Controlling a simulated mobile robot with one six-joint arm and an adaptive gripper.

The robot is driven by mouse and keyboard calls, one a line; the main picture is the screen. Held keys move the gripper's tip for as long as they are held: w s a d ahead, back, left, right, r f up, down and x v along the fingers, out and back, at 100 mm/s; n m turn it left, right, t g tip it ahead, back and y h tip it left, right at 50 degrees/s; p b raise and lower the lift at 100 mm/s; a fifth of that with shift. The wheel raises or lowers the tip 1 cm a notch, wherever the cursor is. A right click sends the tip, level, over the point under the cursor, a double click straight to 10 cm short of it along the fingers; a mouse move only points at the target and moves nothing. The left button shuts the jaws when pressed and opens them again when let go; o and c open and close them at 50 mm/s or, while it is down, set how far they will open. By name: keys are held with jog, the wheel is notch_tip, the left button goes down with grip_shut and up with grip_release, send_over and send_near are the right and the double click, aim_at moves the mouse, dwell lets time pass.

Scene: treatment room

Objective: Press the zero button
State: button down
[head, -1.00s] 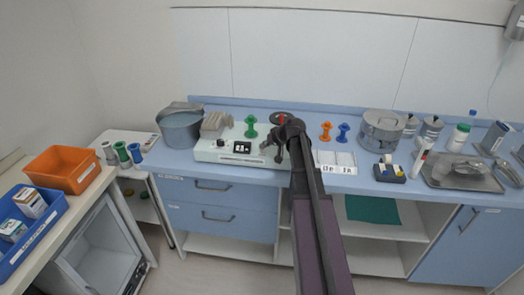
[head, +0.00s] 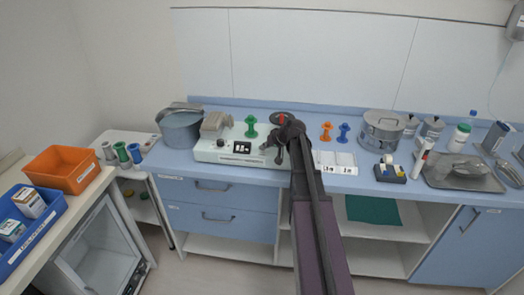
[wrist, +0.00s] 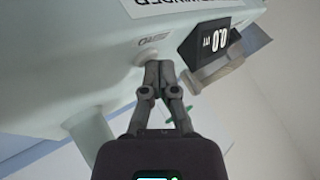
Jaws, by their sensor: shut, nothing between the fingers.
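My gripper (head: 268,148) is at the right end of the device. In the wrist view my gripper (wrist: 160,66) is shut and empty, its tips at the panel below a small printed label (wrist: 153,39). Contact cannot be told.
Spools in green (head: 251,127), orange (head: 326,132) and blue (head: 343,133) stand behind on the counter. A metal pot (head: 180,127) is left of the device. A white sectioned tray (head: 334,160) lies right of my arm, with a lidded metal drum (head: 382,130) beyond.

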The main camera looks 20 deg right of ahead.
jog(key=shift+r+p, duration=0.85)
jog(key=shift+r, duration=0.05)
notch_tip(320, 180, up, 5)
jog(key=p, duration=0.5)
dwell(0.4)
dwell(0.7)
jog(key=s+a+f+n+g+h, duration=0.1)
jog(key=s+a+g, duration=0.3)
jog(key=s+a, duration=0.7)
jog(key=s+a+f+n+g+h, duration=0.1)
jog(key=s+a+f+g+h, duration=0.2)
jog(key=s+a, duration=0.9)
jog(key=shift+s+a+f+n+g+h, duration=0.2)
jog(key=shift+s+f+n+g+h, duration=0.15)
jog(key=shift+s+f, duration=0.7)
